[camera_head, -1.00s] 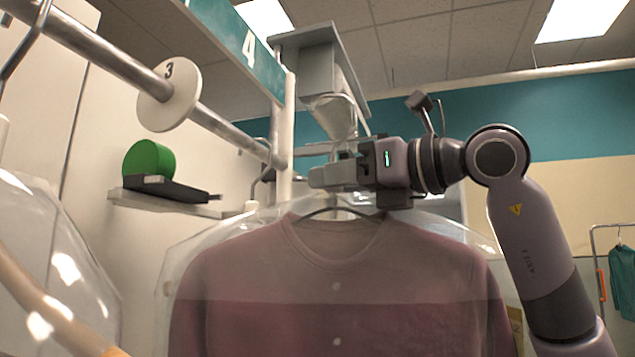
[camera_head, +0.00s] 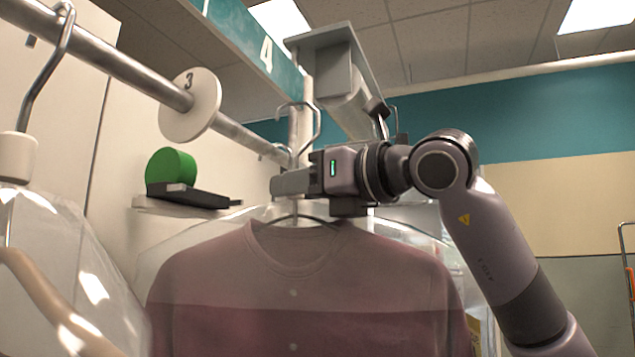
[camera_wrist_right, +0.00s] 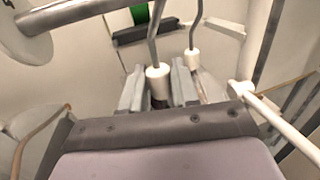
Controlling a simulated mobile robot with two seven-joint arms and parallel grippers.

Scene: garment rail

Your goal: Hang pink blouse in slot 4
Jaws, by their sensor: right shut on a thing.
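The pink blouse (camera_head: 300,285) hangs upright under a clear cover in the head view, below my right gripper (camera_head: 285,183). My right gripper is shut on the white neck of its hanger, which the wrist view shows between the fingers (camera_wrist_right: 158,88). The metal hanger hook (camera_head: 317,125) rises above the gripper, by the rail's far end. I cannot tell whether it touches the rail. Slot 4 is the rail stretch (camera_head: 240,135) beyond the disc marked 3 (camera_head: 190,105), under the number 4 (camera_head: 267,54). My left gripper is not in view.
Another covered garment (camera_head: 65,250) hangs from the rail (camera_head: 110,60) at the near left. A small shelf (camera_head: 180,206) with a green roll (camera_head: 171,170) is on the wall behind. A white post and a grey box-like fixture (camera_head: 335,75) stand near the rail's far end.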

